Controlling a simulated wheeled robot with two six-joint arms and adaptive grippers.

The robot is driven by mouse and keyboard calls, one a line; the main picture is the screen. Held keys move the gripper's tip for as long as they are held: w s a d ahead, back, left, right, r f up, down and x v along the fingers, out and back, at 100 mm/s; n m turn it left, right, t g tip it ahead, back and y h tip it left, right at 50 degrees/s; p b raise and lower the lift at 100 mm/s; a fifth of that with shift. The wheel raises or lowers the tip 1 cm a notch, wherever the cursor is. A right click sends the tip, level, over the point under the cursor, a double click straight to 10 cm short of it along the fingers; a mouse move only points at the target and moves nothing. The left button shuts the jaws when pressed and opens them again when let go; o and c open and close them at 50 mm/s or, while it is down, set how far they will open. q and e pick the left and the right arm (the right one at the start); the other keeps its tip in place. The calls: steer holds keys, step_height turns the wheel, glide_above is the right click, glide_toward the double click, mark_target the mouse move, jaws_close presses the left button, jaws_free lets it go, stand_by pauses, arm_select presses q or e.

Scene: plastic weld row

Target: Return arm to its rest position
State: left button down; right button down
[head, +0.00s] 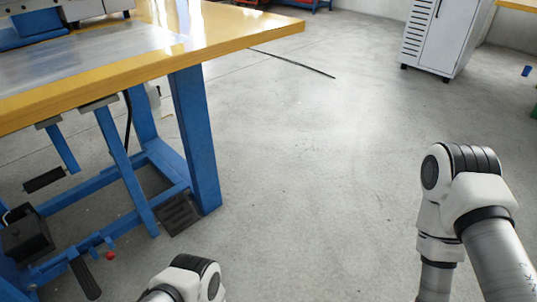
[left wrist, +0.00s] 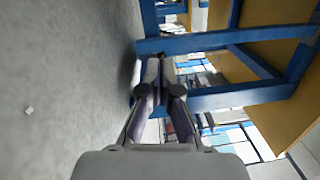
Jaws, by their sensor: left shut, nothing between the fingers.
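My left gripper (left wrist: 158,95) shows in the left wrist view with its two fingers together, shut and empty. Behind it in that view is the blue frame (left wrist: 220,98) of the workbench, with the grey floor to the left. In the head view only a joint of my left arm (head: 190,278) shows at the bottom edge; its gripper is out of that picture. My right arm (head: 462,205) comes up at the right, bent at a white and black joint. My right gripper is in neither view.
A workbench with a yellow top (head: 225,40) and blue legs (head: 195,135) stands at the left, with a pedal (head: 178,213) beneath. A white cabinet (head: 440,38) stands at the back right. A thin dark strip (head: 292,63) lies on the floor. The middle floor is clear.

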arm_select(q)
steer(key=w+a+r+h+p, duration=0.3)
steer(key=w+r, duration=0.2)
steer(key=r, duration=0.4)
steer(key=w+a+r+h+p, duration=0.2)
steer(key=w+r+h, duration=0.15)
steer(key=r, duration=0.55)
steer(key=s+d+f+n+g+h, duration=0.1)
steer(key=s+d+n+g+h, duration=0.25)
steer(key=s, duration=0.55)
steer(key=s+d+f+n+g+h, duration=0.15)
steer(key=s+d+g, duration=0.25)
steer(key=s, duration=0.5)
steer(key=s+d+f+n+g+h, duration=0.1)
steer(key=s+d+n+g+h, duration=0.25)
steer(key=s, duration=0.55)
step_height(320, 180, up, 38)
steer(key=n+p, duration=0.1)
steer(key=p, duration=3.8)
steer(key=shift+s, duration=0.25)
